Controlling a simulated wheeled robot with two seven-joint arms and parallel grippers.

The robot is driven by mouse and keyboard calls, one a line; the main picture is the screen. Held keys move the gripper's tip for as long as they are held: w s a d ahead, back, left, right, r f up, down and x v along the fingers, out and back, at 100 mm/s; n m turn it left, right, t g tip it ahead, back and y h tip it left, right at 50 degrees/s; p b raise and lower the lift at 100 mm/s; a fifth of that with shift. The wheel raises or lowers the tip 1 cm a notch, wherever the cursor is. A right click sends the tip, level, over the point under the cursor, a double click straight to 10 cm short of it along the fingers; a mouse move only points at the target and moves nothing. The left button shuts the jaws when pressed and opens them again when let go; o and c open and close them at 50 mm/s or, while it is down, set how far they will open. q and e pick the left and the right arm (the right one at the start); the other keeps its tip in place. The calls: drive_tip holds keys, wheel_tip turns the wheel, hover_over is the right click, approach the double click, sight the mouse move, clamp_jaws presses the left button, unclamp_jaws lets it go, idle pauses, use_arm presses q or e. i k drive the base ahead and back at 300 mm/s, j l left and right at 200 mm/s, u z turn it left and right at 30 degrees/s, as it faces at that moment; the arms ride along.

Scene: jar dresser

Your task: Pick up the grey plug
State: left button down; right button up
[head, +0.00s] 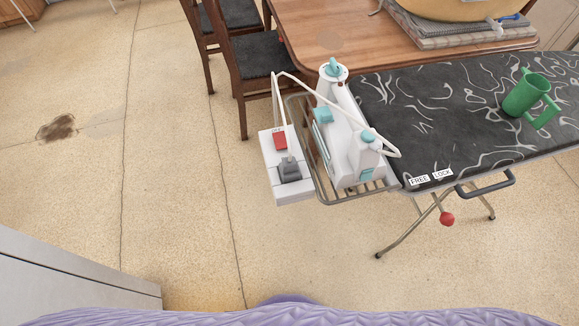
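The grey plug (290,171) sits at the front end of a white socket box (294,195), and it looks seated in the box. A red switch (280,140) is on the box just behind the plug. A white cord (279,105) loops up from the plug area and over to a white and teal iron (345,130). The iron stands on a wire rack (328,197) at the left end of the ironing board (440,115). Neither of my grippers shows in the head view.
A wooden table (340,30) and dark chairs (255,60) are behind. A grey-white cabinet surface (80,275) is at the lower left. The floor left of the socket box is clear.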

sight(290, 172)
drive_tip(key=i+j+z, duration=0.25)
drive_tip(key=z, duration=0.2)
drive_tip(key=i+j+z, duration=0.2)
drive_tip(key=j+z, duration=0.3)
drive_tip(key=l, duration=0.1)
